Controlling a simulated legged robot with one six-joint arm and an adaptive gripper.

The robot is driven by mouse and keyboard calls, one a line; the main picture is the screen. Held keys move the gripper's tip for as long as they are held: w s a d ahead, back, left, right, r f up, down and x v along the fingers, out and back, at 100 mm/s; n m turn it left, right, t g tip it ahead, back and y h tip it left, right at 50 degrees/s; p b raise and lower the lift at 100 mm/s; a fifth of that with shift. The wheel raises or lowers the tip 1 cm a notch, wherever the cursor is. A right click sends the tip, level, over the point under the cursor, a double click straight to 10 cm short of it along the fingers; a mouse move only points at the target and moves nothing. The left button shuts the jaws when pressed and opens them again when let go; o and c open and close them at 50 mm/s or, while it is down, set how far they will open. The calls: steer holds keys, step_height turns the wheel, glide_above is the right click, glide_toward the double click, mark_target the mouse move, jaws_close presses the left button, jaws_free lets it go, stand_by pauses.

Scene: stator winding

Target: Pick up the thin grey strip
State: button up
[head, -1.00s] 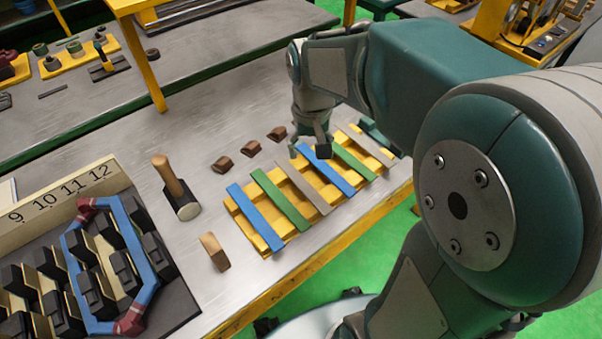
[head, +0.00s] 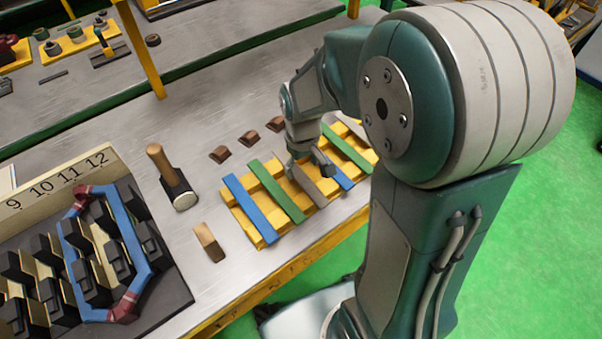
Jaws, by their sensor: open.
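A thin grey strip (head: 309,189) lies across the yellow rack (head: 266,238), between a green strip (head: 277,192) on its left and a blue strip (head: 337,176) on its right. My gripper (head: 309,168) is open and empty, with its fingers pointing down over the upper part of this grey strip. The gripper hides that upper part, and I cannot tell whether the fingers touch it. A second greyish strip (head: 354,128) shows at the rack's far right end, partly behind my arm.
Another blue strip (head: 250,208) and another green strip (head: 347,150) lie on the rack. A mallet (head: 175,180), a wood-coloured block (head: 208,241) and small brown wedges (head: 248,139) stand nearby. A slotted stator fixture (head: 155,300) fills the lower left.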

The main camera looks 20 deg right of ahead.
steer(key=shift+f, duration=0.7)
steer(key=shift+a+f, duration=0.15)
steer(key=shift+f, duration=0.15)
steer(key=shift+a, duration=0.2)
steer(key=shift+d, duration=0.15)
steer(key=c, duration=1.1)
steer(key=shift+s, duration=0.1)
steer(key=shift+c, duration=0.2)
steer(key=shift+r, duration=0.55)
jaws_close()
steer(key=s+a+r, duration=0.2)
steer(key=s+r, duration=0.4)
steer(key=s+a+r, duration=0.2)
steer(key=s+r, duration=0.4)
steer(key=s, duration=0.1)
steer(key=shift+s+a, duration=0.15)
steer(key=shift+a, duration=0.1)
